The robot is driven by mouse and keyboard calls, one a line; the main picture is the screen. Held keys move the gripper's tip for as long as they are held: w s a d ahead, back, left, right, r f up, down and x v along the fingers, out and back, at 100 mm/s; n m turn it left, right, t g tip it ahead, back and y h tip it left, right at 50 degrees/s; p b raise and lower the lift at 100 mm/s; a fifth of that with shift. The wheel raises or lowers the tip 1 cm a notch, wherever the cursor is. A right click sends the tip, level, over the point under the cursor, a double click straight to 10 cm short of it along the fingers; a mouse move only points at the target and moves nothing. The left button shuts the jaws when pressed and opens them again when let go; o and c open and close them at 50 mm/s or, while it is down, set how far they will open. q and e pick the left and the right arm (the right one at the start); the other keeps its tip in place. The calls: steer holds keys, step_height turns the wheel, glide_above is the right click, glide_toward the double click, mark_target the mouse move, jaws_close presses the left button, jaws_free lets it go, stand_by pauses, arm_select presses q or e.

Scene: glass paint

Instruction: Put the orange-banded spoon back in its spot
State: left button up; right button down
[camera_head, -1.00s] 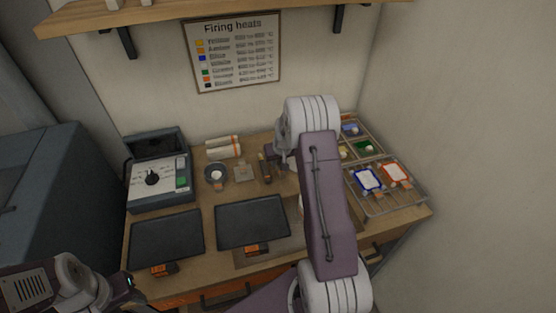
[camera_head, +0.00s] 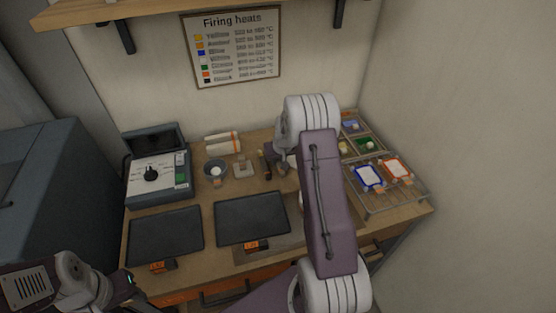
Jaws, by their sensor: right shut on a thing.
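My right gripper (camera_head: 269,158) is above the back middle of the bench, reaching left from behind my right arm. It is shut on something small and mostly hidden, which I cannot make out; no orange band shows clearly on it. A small dark upright thing (camera_head: 265,168) shows at the jaws. I cannot pick out the orange-banded spoon or its spot for certain. My left arm's end (camera_head: 120,285) is low at the left edge; its fingers are not clear.
A grey bowl (camera_head: 216,172) and a small pale block (camera_head: 243,169) stand left of the right gripper. Two dark trays (camera_head: 165,236) (camera_head: 251,218) lie in front. A control box (camera_head: 158,178) stands left. A wire rack (camera_head: 378,207) with framed tiles is at right.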

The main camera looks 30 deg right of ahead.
steer(key=shift+f, duration=0.35)
stand_by(0.7)
steer(key=c, duration=1.2)
jaws_free()
steer(key=b+v, duration=0.1)
steer(key=v, duration=0.8)
